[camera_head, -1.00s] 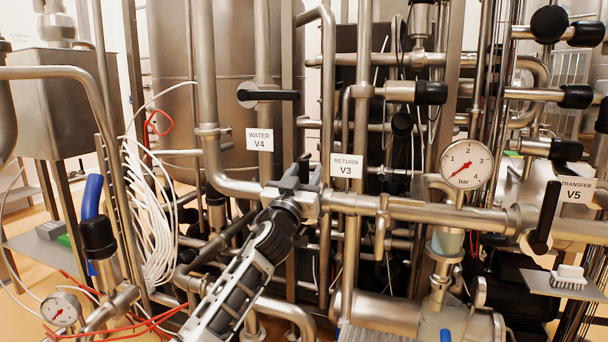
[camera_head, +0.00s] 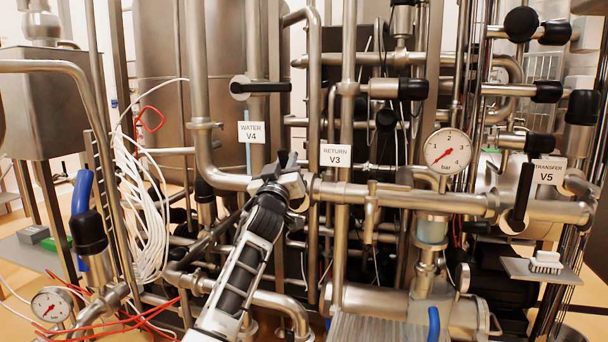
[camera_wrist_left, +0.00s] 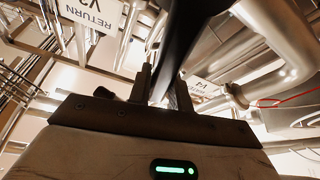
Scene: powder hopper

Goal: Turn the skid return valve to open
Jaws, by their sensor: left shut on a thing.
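The white RETURN V3 label (camera_head: 335,155) hangs at the middle of the pipework, with a horizontal steel pipe below it. My left gripper (camera_head: 287,165) reaches up from below to this pipe, just left of and below the label. In the left wrist view, the fingers (camera_wrist_left: 164,88) are shut on a long black valve handle (camera_wrist_left: 190,35) that runs up out of the picture. The RETURN V3 label shows there upside down at the upper left. In the head view the gripper largely hides the handle and valve body, so its angle is unclear. My right gripper is out of view.
The WATER V4 valve's black handle (camera_head: 262,87) lies level above left. The TRANSFER V5 valve's black handle (camera_head: 522,190) stands nearly upright at right. A pressure gauge (camera_head: 447,150) sits right of V3. Pipes crowd around the gripper. White cables (camera_head: 145,220) hang at left.

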